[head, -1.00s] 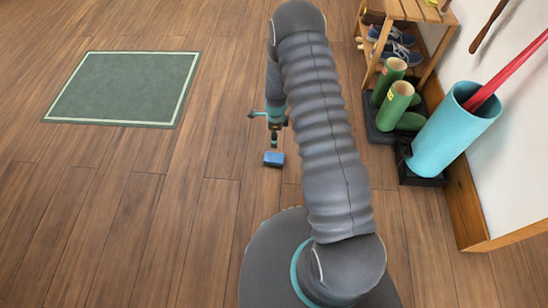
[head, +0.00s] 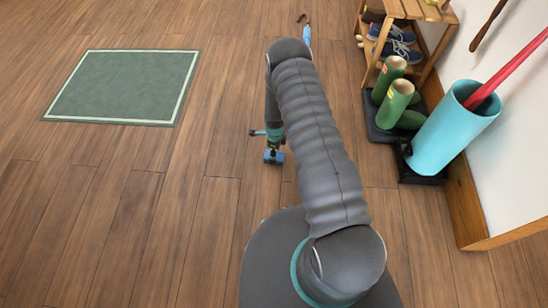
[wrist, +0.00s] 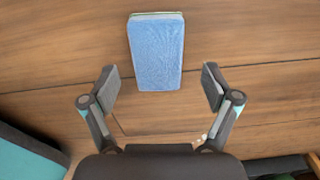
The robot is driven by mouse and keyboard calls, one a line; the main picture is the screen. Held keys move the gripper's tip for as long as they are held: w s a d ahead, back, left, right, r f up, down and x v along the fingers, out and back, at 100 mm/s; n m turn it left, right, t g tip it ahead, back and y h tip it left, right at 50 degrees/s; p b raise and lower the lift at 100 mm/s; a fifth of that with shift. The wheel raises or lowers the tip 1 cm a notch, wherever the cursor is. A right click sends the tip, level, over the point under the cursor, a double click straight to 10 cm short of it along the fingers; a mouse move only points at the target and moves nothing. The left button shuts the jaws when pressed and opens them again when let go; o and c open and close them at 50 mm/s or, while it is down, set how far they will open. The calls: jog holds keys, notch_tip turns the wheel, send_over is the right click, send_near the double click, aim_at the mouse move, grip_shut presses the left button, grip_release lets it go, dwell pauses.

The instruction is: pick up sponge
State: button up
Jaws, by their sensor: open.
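The sponge (wrist: 157,54) is a blue block with a pale greenish far edge. It lies on the wooden floor, and in the head view the sponge (head: 279,158) shows partly behind my gripper. My gripper (head: 270,155) is low over it, pointing down. In the wrist view my gripper (wrist: 158,82) is open and empty. The sponge is centred between the fingers sideways, with most of it beyond the fingertips. I cannot tell the exact height left between fingertips and floor.
A green mat (head: 125,87) lies at left. A teal bin (head: 452,130) with a red stick, green boots (head: 396,98) and a wooden shoe rack (head: 408,14) stand along the right wall. A blue-handled object (head: 306,32) lies at the top. The floor around the sponge is clear.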

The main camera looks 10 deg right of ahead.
jog(key=shift+a+f, duration=0.15)
jog(key=shift+f, duration=1.55)
jog(key=c, duration=1)
jog(key=shift+s, duration=0.1)
jog(key=shift+r, duration=0.15)
jog(key=shift+r, duration=0.65)
notch_tip(320, 180, up, 3)
jog(key=shift+f, duration=0.1)
jog(key=s+d+r, duration=0.2)
jog(key=d, duration=0.1)
jog(key=s+d+r, duration=0.2)
jog(key=d, duration=0.1)
jog(key=s+d+r, duration=0.2)
jog(key=s+d, duration=0.1)
jog(key=shift+d+r, duration=0.15)
jog(key=shift+r, duration=0.2)
